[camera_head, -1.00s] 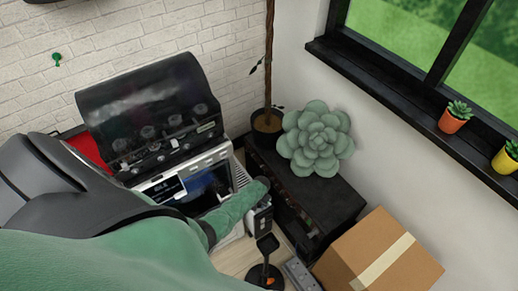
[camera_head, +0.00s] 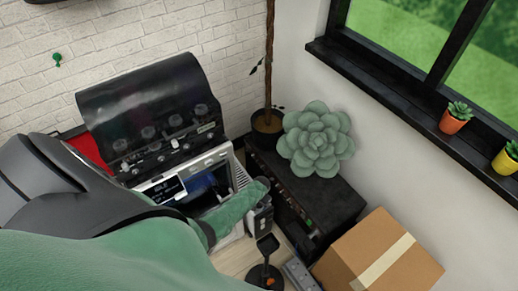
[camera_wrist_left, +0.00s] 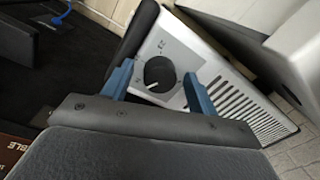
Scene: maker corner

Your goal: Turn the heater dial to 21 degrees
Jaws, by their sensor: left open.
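The heater (camera_wrist_left: 180,55) shows in the left wrist view as a pale silver panel with dark vent slots on its right side. Its round black dial (camera_wrist_left: 160,74) has a white pointer mark; the small markings around it are too small to read surely. My left gripper (camera_wrist_left: 158,70) is open, its two blue fingers on either side of the dial in the picture. I cannot tell whether they touch it. In the head view my left gripper (camera_head: 261,216) is partly visible past my green forearm, and the dial is hidden. My right gripper is not in view.
A black-lidded machine (camera_head: 150,110) stands by the brick wall, with a small screen (camera_head: 165,188) in front. A black cabinet (camera_head: 310,205) bearing a succulent (camera_head: 315,140) and a cardboard box (camera_head: 378,258) are at right. A black stand (camera_head: 265,272) is close by the gripper.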

